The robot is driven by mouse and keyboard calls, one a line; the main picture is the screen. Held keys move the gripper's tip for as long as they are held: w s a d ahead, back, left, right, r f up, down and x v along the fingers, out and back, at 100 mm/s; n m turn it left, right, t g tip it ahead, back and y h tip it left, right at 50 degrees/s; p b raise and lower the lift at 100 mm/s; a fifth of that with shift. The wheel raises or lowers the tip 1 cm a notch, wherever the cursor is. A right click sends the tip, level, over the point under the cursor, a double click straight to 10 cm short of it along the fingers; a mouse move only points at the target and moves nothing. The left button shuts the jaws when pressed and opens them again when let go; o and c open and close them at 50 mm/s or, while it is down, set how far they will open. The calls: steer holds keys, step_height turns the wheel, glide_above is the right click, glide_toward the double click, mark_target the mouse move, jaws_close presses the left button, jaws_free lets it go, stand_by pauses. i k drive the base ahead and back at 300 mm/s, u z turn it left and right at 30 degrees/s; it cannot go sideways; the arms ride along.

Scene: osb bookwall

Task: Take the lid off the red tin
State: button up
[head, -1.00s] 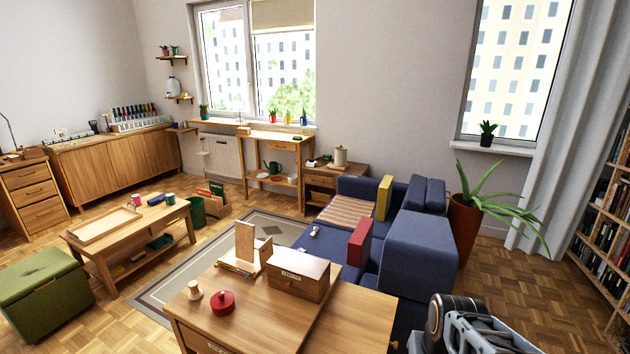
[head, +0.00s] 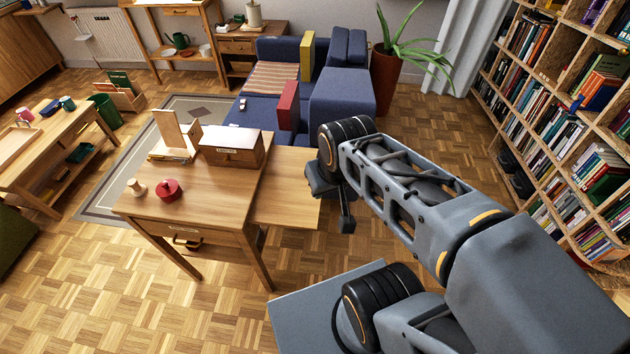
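The red tin (head: 169,190) is small and round, with its lid (head: 168,184) on top and a small knob. It stands upright near the front left of the wooden desk (head: 215,200). My gripper (head: 346,222) points down to the right of the desk's side leaf, well away from the tin. Its fingers are small and seen partly side-on, so I cannot tell whether they are open or shut. I see nothing held in it.
A pale wooden knob-shaped piece (head: 137,188) stands just left of the tin. A wooden box (head: 231,147) and a wooden stand (head: 175,135) are behind it. A blue sofa (head: 335,95) is beyond the desk. A bookshelf (head: 560,120) lines the right. Parquet floor is clear in front.

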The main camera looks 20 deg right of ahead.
mark_target(167, 188)
steer(key=u, duration=1.55)
steer(key=k, duration=0.5)
steer(key=z, duration=1.45)
